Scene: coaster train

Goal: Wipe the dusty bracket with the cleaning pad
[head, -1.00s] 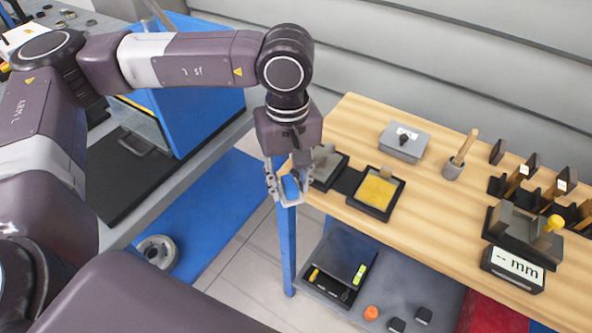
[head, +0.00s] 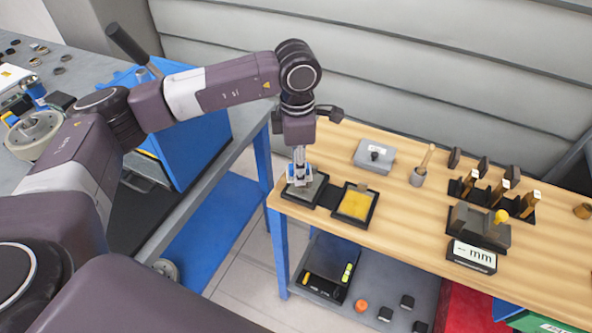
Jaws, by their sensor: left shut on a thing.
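My left gripper (head: 299,180) points straight down at the left end of the wooden bench. It is shut on a small blue thing, which looks like the cleaning pad (head: 292,170) and is mostly hidden by the fingers. The fingertips are low over the left black tray (head: 318,187), which has a grey surface. I cannot tell whether the held thing touches it. The dusty bracket is not clearly seen; the gripper may hide it there. A yellow slab (head: 355,204) lies in the black tray just to the right. My right gripper is not in view.
A grey box with a black knob (head: 374,156) and a cup with a wooden handle (head: 418,176) stand behind to the right. Farther right are a black rack (head: 492,197) and an mm display (head: 472,256). Bare wood lies between.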

